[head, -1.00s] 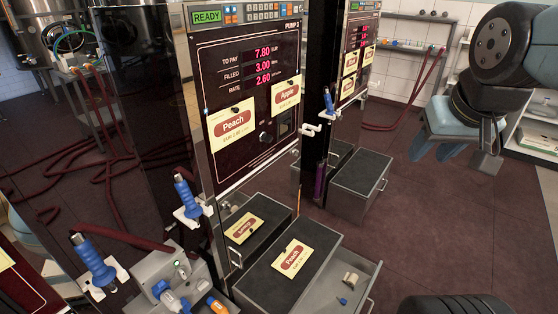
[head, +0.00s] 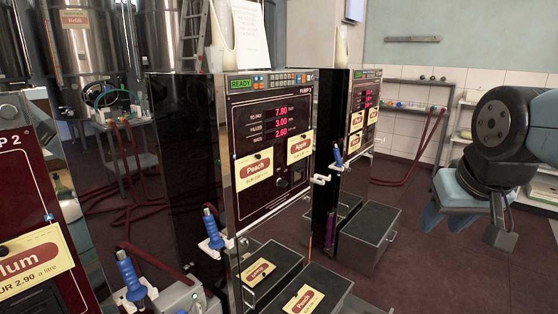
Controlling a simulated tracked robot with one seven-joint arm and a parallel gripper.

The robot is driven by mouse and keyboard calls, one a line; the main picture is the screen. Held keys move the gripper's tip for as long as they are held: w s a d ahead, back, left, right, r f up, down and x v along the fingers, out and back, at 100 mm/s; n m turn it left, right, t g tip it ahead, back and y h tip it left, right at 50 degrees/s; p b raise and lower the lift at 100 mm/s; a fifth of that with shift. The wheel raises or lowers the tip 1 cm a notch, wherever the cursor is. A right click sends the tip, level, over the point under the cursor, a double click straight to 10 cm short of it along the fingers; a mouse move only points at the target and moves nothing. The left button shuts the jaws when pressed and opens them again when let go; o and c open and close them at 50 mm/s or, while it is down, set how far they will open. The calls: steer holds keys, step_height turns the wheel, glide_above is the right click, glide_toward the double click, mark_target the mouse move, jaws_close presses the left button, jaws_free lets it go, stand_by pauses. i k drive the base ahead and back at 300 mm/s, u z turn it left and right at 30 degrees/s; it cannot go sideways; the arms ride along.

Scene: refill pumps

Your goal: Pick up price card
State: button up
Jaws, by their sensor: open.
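Several cream price cards with red labels are in the head view. A Peach card (head: 254,170) and an Apple card (head: 300,146) are on the front of the middle pump (head: 272,205). Another Peach card (head: 303,299) and a card with a hard-to-read name (head: 258,272) lie on dark box tops below it. A large Plum card (head: 36,262), cut by the left edge, is on the nearest pump. My gripper (head: 466,228) is at the right, open and empty, well apart from all the cards.
Blue-handled nozzles (head: 212,228) stick out beside the pumps. A farther pump (head: 362,105) carries small cards, with a dark drawer box (head: 370,238) below. Steel tanks (head: 90,45) stand at the back left. The dark floor (head: 420,275) at the right is clear.

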mark_target(257, 166)
steer(key=z, duration=0.95)
steer(key=i, duration=0.1)
steer(key=u, duration=2.75)
steer(key=k, duration=0.95)
steer(key=z, duration=0.9)
steer(key=i, duration=1)
steer(key=z, duration=0.05)
